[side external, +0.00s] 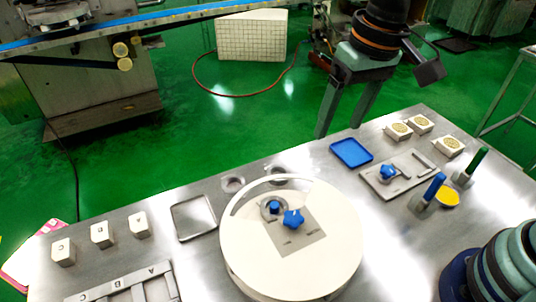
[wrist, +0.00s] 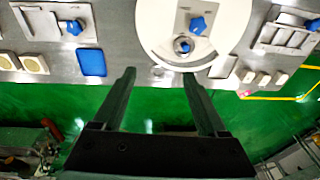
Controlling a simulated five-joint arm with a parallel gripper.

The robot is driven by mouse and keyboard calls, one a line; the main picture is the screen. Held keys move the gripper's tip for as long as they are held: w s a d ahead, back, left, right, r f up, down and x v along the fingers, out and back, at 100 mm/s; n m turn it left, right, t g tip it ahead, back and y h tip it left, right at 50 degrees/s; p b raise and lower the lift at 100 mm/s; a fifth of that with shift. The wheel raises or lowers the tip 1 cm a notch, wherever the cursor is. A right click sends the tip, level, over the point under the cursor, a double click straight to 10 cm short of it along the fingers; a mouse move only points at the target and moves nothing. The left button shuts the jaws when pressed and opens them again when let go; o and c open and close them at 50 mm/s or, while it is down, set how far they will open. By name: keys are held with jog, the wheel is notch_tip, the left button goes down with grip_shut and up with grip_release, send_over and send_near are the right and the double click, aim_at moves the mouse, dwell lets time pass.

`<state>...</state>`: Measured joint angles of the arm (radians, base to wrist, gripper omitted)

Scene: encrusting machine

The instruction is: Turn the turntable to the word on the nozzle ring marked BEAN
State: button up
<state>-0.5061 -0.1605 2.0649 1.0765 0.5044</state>
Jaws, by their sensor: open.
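The turntable is a large cream disc (side external: 245,250) in the middle of the steel bench. It also shows at the top of the wrist view (wrist: 150,40). A grey plate (side external: 312,243) on it carries small dark marks too small to read. A blue star knob (side external: 293,219) stands on this plate, with a smaller blue knob (side external: 273,207) in a grey ring beside it. I cannot make out the word BEAN. My gripper (side external: 341,131) is open and empty, above and beyond the bench's far edge. Its spread fingers (wrist: 158,76) point towards the turntable's edge in the wrist view.
Lettered white blocks (side external: 102,235) and a slotted holder (side external: 125,284) are at the left. An empty square tray (side external: 194,217) sits left of the turntable. Right of it are a blue tray (side external: 351,153), a plate with a blue knob (side external: 388,174), round-topped blocks (side external: 420,124) and upright blue and green handles.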

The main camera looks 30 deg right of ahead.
jog(key=g, duration=0.2)
send_near(293, 216)
jog(key=shift+h, duration=0.4)
jog(key=f, duration=0.8)
jog(key=shift+s+a+f, duration=0.2)
jog(key=shift+a, duration=0.15)
grip_shut()
dwell(0.6)
